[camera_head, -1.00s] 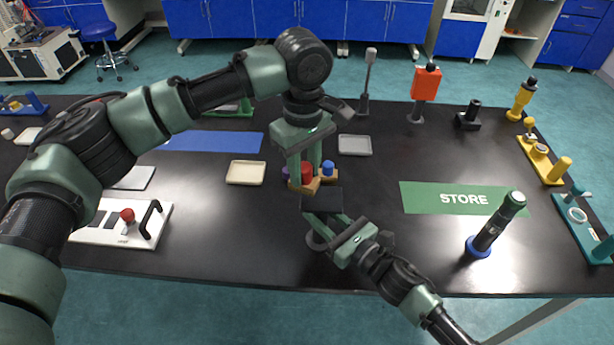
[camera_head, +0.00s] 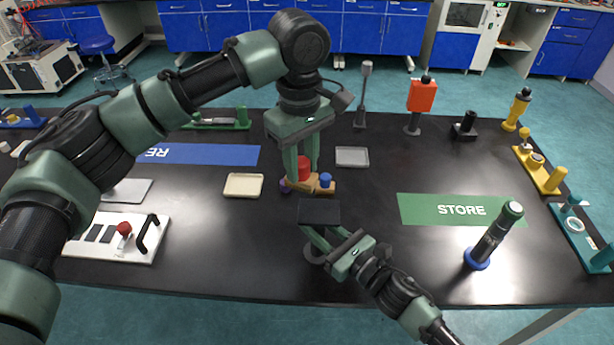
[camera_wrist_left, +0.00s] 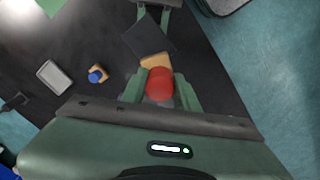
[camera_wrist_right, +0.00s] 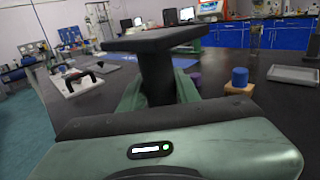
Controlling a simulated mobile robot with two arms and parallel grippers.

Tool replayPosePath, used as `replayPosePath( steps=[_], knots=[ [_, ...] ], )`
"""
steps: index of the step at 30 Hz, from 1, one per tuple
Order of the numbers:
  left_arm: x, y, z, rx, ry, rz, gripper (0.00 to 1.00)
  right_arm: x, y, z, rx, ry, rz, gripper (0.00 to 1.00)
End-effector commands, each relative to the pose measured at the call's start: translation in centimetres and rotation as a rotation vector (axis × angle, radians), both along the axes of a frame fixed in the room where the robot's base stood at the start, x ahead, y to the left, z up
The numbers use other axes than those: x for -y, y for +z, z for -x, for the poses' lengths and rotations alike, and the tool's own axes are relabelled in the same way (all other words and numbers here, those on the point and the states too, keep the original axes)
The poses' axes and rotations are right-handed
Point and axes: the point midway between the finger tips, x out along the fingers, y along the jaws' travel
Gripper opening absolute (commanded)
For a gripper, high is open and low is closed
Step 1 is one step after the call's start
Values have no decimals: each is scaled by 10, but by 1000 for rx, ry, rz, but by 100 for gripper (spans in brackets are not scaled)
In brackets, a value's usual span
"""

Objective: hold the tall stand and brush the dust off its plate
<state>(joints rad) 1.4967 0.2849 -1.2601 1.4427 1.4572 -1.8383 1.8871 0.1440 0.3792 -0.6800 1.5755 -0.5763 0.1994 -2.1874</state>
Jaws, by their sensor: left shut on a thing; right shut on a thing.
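The tall stand has a flat dark square plate (camera_head: 319,211) on top, level and upright over the table. My right gripper (camera_wrist_right: 158,92) is shut on its black column (camera_wrist_right: 155,72) below the plate. My left gripper (camera_head: 302,172) points down and is shut on a red-handled brush (camera_head: 303,167). Dust on the plate cannot be made out.
A blue-knobbed tan block (camera_head: 325,181) and a purple piece (camera_head: 285,185) are close to my left gripper. A cream tray (camera_head: 243,186) and a grey tray (camera_head: 352,157) lie nearby. The green STORE mat (camera_head: 420,210) and a dark cylinder (camera_head: 492,235) are at right.

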Motion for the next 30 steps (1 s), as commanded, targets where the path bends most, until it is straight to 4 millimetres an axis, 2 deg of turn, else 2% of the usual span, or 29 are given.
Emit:
replayPosePath(
  steps=[1, 2, 4, 17, 30],
  knots=[
    [0, 0, 0, 0, 0, 0, 0, 0, 1, 0, 1, 0, -1, 0],
    [0, 0, 0, 0, 0, 0, 0, 0, 1, 0, 1, 0, -1, 38],
    [0, 0, 0, 0, 0, 0, 0, 0, 1, 0, 1, 0, -1, 57],
    [0, 0, 0, 0, 0, 0, 0, 5, 0, 5, 0, -1, 0, 57],
    [0, 0, 0, 0, 0, 0, 0, 66, -1, 66, -2, 0, 2, 57]
  ],
)
